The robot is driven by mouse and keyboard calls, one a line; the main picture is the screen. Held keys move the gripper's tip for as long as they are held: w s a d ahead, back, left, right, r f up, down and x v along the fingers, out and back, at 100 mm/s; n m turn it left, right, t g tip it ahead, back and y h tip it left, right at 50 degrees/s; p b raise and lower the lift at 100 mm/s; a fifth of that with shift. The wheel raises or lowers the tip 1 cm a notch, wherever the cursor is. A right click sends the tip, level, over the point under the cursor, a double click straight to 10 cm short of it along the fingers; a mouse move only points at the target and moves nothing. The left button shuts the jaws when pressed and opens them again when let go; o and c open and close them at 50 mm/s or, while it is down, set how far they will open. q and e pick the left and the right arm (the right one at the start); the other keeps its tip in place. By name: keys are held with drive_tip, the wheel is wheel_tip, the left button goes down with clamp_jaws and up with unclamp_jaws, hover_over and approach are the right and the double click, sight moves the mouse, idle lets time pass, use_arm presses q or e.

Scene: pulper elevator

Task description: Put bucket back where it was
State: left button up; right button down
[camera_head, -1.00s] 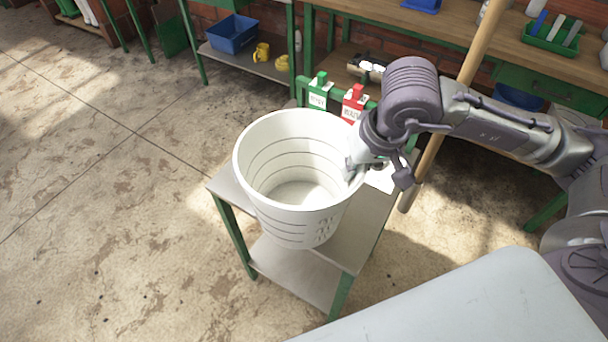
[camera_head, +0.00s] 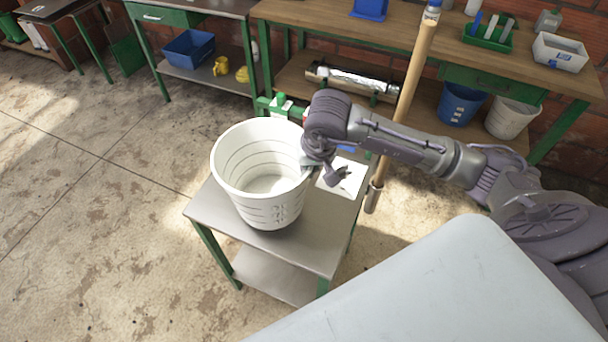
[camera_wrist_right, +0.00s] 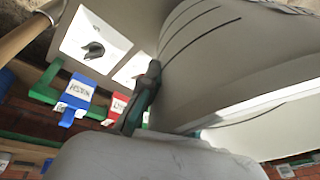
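A white ribbed bucket (camera_head: 262,205) stands upright over the grey top of a small green-legged table (camera_head: 310,235). It looks empty and appears to rest on the tabletop, though its underside is hidden. My right gripper (camera_head: 308,165) is at the bucket's right rim. In the right wrist view, a dark finger of the gripper (camera_wrist_right: 147,92) lies against the wall of the bucket (camera_wrist_right: 235,70). The gripper looks shut on the rim; its other finger is hidden. My left gripper is out of view.
A wooden pole (camera_head: 405,105) stands right of the table. Behind is a workbench (camera_head: 330,30) with a blue bucket (camera_head: 460,103) and another white bucket (camera_head: 512,117) below. Floor at left is clear.

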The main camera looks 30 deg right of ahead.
drive_tip(key=shift+w+a+f, duration=0.15)
drive_tip(key=shift+w, duration=0.2)
drive_tip(key=shift+f, duration=0.3)
wheel_tip(320, 180, down, 3)
drive_tip(key=shift+f+p, duration=0.15)
drive_tip(key=shift+p, duration=0.45)
drive_tip(key=shift+f, duration=0.15)
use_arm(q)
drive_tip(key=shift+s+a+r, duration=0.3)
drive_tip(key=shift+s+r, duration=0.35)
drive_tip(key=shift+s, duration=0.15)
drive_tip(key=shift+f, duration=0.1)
use_arm(e)
drive_tip(key=shift+f, duration=0.1)
drive_tip(key=shift+f+b, duration=0.1)
drive_tip(key=shift+b, duration=0.2)
drive_tip(key=c, duration=1.3)
unclamp_jaws()
